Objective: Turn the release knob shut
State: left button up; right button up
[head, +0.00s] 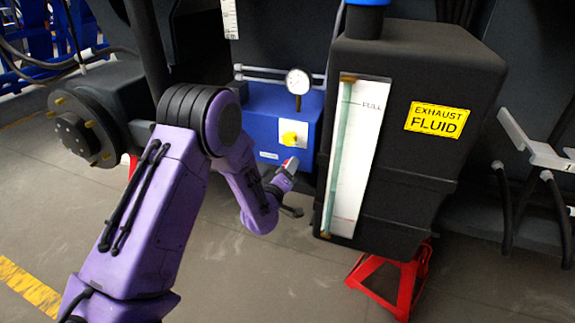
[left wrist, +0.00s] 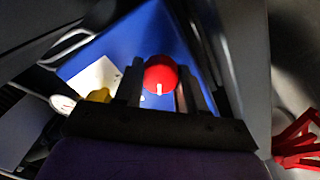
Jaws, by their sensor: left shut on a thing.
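The red release knob (left wrist: 160,73) is round, with a short white mark that points to the bottom of the left wrist view. It sits on a blue box (head: 262,112), and only a bit of its red (head: 291,162) shows in the head view. My left gripper (head: 286,169) reaches the front of the box at its lower right. In the left wrist view its dark fingers (left wrist: 160,84) stand on both sides of the knob, shut on it. My right gripper is in neither view.
A yellow knob (head: 290,139) on a white plate and a round gauge (head: 298,82) are on the blue box. A black exhaust fluid tank (head: 425,170) with a level strip stands close on the right, above a red stand (head: 395,280). A hub (head: 75,130) is at left.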

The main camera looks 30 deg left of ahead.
pick_arm(q)
jog(key=m+p, duration=0.3)
jog(key=m, duration=0.8)
jog(key=shift+d+p, duration=0.1)
jog(key=shift+p, duration=0.2)
jog(key=shift+m, duration=0.4)
jog(key=o, duration=1.1)
jog(key=shift+c, duration=0.2)
jog(key=shift+s, duration=0.1)
jog(key=p+v, duration=0.2)
jog(key=v, duration=0.8)
jog(key=shift+s, duration=0.2)
